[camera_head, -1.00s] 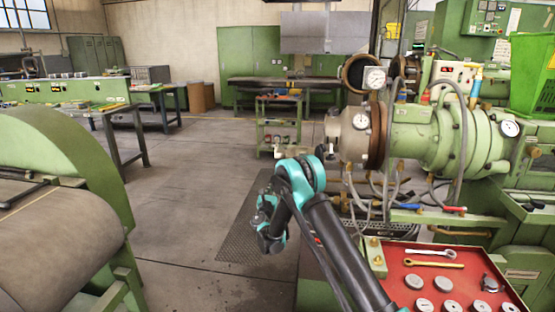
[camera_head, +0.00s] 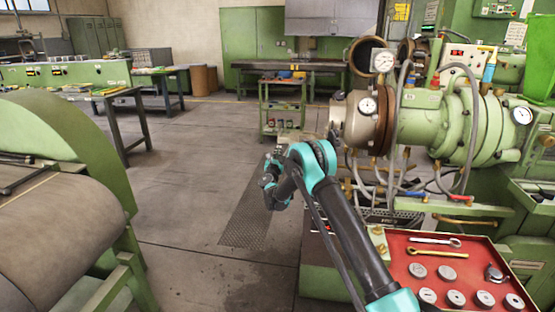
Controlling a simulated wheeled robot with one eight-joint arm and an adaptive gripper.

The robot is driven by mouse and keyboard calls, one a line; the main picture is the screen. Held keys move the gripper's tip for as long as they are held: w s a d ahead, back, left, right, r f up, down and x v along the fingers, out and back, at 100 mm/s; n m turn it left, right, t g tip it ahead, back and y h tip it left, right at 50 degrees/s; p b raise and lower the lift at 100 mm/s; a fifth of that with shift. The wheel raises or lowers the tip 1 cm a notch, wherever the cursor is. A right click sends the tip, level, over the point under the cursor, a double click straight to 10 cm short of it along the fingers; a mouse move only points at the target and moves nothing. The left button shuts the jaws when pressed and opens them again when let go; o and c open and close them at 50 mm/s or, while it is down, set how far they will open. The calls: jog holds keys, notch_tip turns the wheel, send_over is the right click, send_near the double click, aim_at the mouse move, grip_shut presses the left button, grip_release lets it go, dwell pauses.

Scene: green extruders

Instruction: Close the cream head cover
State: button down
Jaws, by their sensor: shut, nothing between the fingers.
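The cream head cover (camera_head: 348,117) is a short pale cylinder with a round gauge, at the left end of the green extruder barrel. A brown ring (camera_head: 384,122) lies right behind it. I cannot tell whether there is a gap between cover and ring. My teal and black arm rises from the bottom right, bends at a teal joint and folds down to the left. My gripper (camera_head: 270,186) is shut and empty, small and dark, well left of and below the cover, over the floor. It touches nothing that I can see.
A red tray (camera_head: 398,246) with wrenches and round metal pieces lies at the lower right. Hoses hang under the barrel. A large green roller machine (camera_head: 75,150) fills the left. A green cart (camera_head: 283,108) stands behind. The floor between is open, with a dark grating (camera_head: 245,225).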

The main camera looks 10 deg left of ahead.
notch_tip(320, 180, up, 2)
jog(key=shift+r, duration=0.1)
dwell(0.5)
jog(key=shift+a+r+m, duration=0.25)
jog(key=shift+r+m, duration=0.35)
jog(key=shift+r, duration=0.45)
notch_tip(320, 180, up, 8)
jog(key=m+h, duration=0.2)
jog(key=m, duration=0.2)
jog(key=shift+d+m, duration=0.1)
jog(key=shift+m, duration=0.3)
jog(key=d+r+m+g+h, duration=0.2)
jog(key=d+r+m+g, duration=0.1)
jog(key=d+r+m, duration=1.2)
jog(key=shift+s+d+r, duration=0.3)
jog(key=shift+d+r, duration=1.4)
jog(key=shift+r, duration=0.5)
jog(key=shift+d, duration=0.15)
